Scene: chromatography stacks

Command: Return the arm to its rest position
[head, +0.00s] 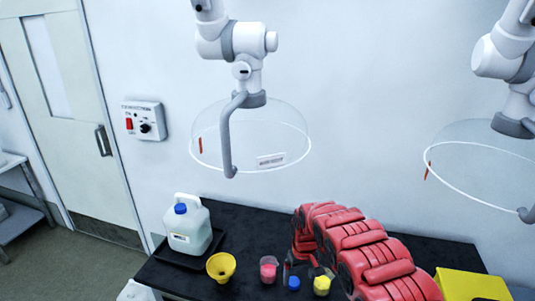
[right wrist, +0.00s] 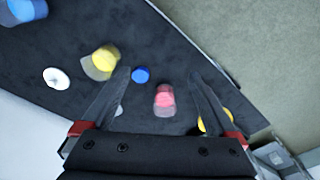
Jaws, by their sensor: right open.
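My red right arm (head: 370,255) reaches over the black table from the lower right in the head view. Its gripper (head: 300,271) is partly hidden by the arm, among small containers. In the right wrist view the gripper (right wrist: 158,82) is open, with its dark fingers spread and nothing held between them. A beaker with pink contents (right wrist: 164,99) and a blue cap (right wrist: 141,75) show below, between the fingers. They also show in the head view as the pink beaker (head: 268,270) and blue cap (head: 294,283). My left gripper is not in view.
A yellow-filled beaker (head: 321,285), a yellow funnel (head: 221,266) and a blue-capped jug (head: 188,228) in a black tray (head: 168,254) stand on the table. A yellow box (head: 470,286) is at right. Clear extraction hoods (head: 270,143) hang above. A white disc (right wrist: 56,78) lies on the table.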

